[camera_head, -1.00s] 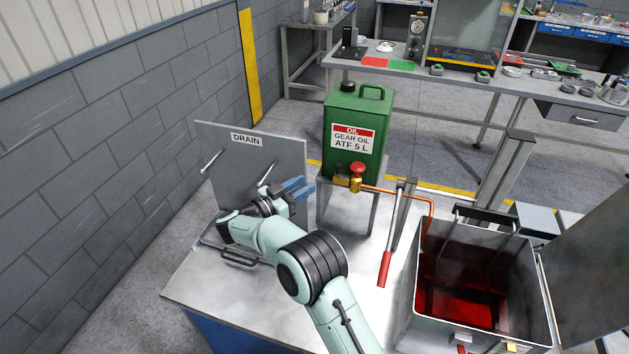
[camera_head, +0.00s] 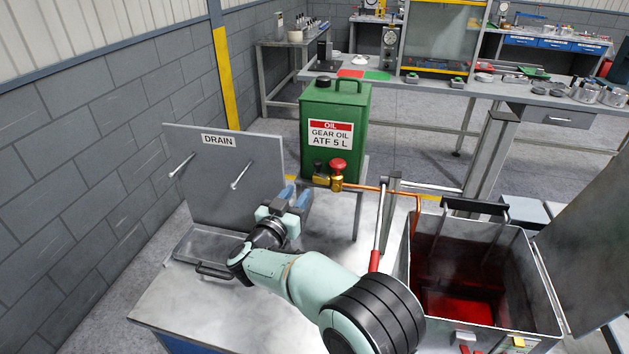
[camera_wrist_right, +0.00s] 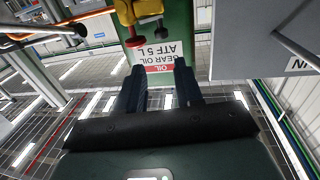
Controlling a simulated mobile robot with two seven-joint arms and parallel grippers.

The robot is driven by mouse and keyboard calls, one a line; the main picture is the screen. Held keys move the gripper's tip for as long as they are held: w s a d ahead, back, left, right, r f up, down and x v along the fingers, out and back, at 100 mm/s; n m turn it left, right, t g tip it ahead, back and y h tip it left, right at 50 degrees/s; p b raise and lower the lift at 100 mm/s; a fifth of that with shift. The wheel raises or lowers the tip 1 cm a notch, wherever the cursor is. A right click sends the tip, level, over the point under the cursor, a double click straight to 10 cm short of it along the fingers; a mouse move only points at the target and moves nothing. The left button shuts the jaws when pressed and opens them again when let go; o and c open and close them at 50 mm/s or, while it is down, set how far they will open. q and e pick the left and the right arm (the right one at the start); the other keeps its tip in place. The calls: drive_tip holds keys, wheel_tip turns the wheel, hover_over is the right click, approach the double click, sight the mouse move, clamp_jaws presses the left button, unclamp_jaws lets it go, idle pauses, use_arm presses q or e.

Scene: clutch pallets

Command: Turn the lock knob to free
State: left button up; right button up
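I cannot tell for sure which part is the lock knob. A red knob (camera_head: 338,165) sits on a brass valve (camera_head: 337,184) at the front foot of the green oil can (camera_head: 350,105). In the right wrist view the red knob (camera_wrist_right: 134,42) shows beyond the fingertips, near the top. A small yellow part (camera_head: 519,341) and a red part are on the front of the metal bin, partly cut off. My right gripper (camera_head: 298,192) is open and empty, left of the valve and apart from it. Its two dark fingers (camera_wrist_right: 160,68) stand apart in the wrist view. My left gripper is out of view.
A DRAIN plate (camera_head: 205,180) with two rods stands at left. A red-handled lever (camera_head: 376,235) and copper pipe (camera_head: 380,188) lie right of the valve. The open metal bin (camera_head: 412,300) holds red liquid. The front left bench top (camera_head: 190,300) is clear.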

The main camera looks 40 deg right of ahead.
sight(316, 165)
use_arm(q)
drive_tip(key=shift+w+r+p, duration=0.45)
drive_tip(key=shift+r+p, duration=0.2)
drive_tip(key=shift+p, duration=0.1)
use_arm(e)
drive_tip(key=x, duration=1.3)
drive_tip(key=shift+w+d, duration=0.1)
drive_tip(key=shift+w, duration=0.2)
